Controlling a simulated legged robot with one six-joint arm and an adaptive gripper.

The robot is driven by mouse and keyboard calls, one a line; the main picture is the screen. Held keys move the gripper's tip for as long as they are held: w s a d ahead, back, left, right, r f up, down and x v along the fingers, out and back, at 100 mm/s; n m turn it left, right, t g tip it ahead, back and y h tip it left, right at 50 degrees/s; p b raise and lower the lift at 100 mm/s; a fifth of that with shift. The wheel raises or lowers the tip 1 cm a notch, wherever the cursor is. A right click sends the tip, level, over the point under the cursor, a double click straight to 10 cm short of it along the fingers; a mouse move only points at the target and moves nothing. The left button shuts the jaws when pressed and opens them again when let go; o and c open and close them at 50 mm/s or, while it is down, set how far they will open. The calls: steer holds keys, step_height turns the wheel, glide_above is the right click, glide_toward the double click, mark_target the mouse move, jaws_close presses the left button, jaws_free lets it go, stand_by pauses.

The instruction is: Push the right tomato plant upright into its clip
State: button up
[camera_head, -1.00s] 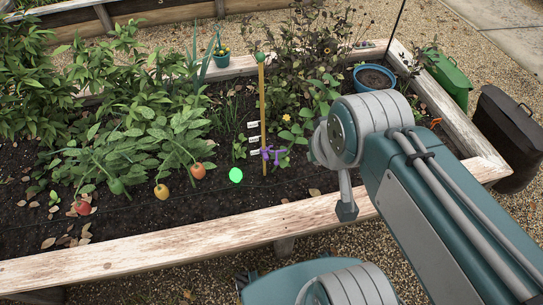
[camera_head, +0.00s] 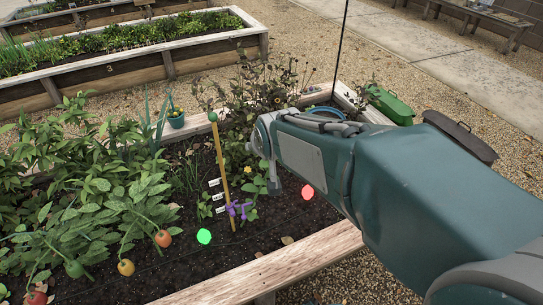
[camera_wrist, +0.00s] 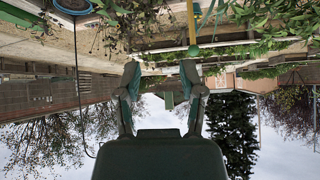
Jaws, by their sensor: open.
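Leafy tomato plants (camera_head: 140,190) fill the left of the bed, with an orange tomato (camera_head: 163,238) and a yellow tomato (camera_head: 126,267) hanging low on bent stems. A wooden stake (camera_head: 225,165) with a green ball on top stands to their right. A purple clip (camera_head: 238,210) is low on it. I cannot tell for sure which plant is the right one. My gripper (camera_wrist: 160,78) is open and empty in the wrist view, which is upside down. The stake (camera_wrist: 191,25) shows beyond its fingers. In the head view my arm hides most of the gripper.
A green marker (camera_head: 204,236) is left of the stake's foot, and a red marker (camera_head: 307,192) is to the right. The bed's wooden rim (camera_head: 275,268) runs along the front.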

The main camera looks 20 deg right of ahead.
steer(key=w+d+f+m+t, duration=0.1)
steer(key=w+d+f+t, duration=0.15)
steer(key=w+f, duration=0.3)
steer(key=w+d+f+m+t+h, duration=0.1)
steer(key=w+d+f, duration=0.35)
steer(key=w, duration=0.25)
steer(key=w+d+f+m+t, duration=0.1)
steer(key=w+d+f, duration=0.2)
steer(key=w+f, duration=0.3)
steer(key=s+d+f+m+t+h, duration=0.1)
steer(key=d+f+t, duration=0.1)
steer(key=f, duration=0.7)
steer(key=s+d+f+m+t+h, duration=0.1)
steer(key=d+f+t, duration=0.15)
steer(key=f, duration=0.75)
steer(key=x, duration=1)
steer(key=shift+w+d+r, duration=0.1)
steer(key=shift+w+r, duration=0.05)
steer(key=shift+w, duration=0.2)
jaws_close()
